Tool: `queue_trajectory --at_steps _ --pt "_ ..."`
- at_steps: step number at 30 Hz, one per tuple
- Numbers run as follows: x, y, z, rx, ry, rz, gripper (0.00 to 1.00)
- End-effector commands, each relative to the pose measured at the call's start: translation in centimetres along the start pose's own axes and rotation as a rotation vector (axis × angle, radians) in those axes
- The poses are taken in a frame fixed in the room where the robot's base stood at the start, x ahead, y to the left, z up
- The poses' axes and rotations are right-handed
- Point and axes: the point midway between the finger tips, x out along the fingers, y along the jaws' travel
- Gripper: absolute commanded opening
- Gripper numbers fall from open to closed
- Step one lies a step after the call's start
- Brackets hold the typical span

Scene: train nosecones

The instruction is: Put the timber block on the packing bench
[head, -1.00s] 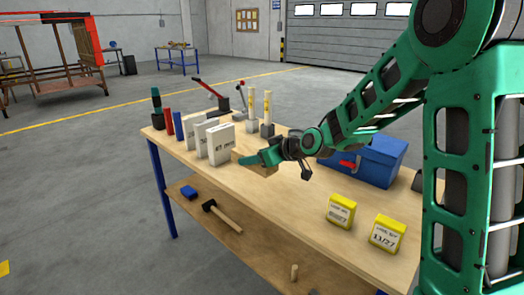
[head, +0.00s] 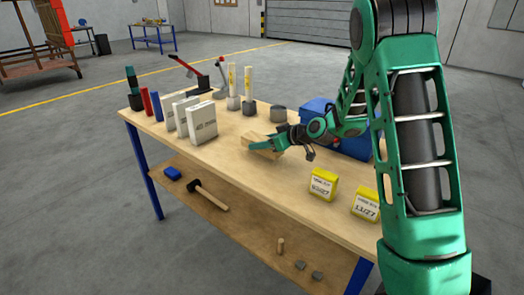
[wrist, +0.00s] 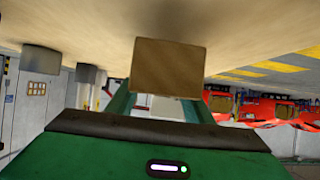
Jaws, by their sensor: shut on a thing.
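The timber block (head: 262,150) is a pale brown wooden piece at the fingers of my gripper (head: 268,145), over the middle of the bench top in the head view. In the wrist view the block (wrist: 168,67) shows its flat end between the green fingers of my gripper (wrist: 160,104), which is shut on it. The wooden bench (head: 225,170) with blue legs stands in front of me. Its top fills the upper part of the wrist view. I cannot tell whether the block touches the bench top. The fingers partly hide the block.
White binders (head: 201,121) and several upright items stand on the left of the bench. A blue toolbox (head: 318,109) is behind my arm. Two yellow boxes (head: 323,184) stand near the front right edge. A hammer (head: 208,195) lies on the lower shelf. Bare top surrounds the block.

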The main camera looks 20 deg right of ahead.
Motion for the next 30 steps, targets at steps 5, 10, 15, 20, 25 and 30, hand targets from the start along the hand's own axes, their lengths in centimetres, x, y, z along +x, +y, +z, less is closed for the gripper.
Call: queue_trajectory --at_steps 5,10,15,20,25,30 --pt "1.2 0.0 2.3 0.003 -0.003 -0.001 0.18" --pt "1.4 0.0 2.5 0.000 0.000 0.001 0.18" --pt "1.4 0.0 2.6 0.000 -0.001 0.000 0.65" --pt "1.4 -0.1 2.5 0.000 -0.001 0.000 0.65" --pt "1.2 0.0 2.5 0.000 -0.001 0.001 0.65" --pt "-0.6 0.1 2.5 0.002 -0.001 0.003 0.65"
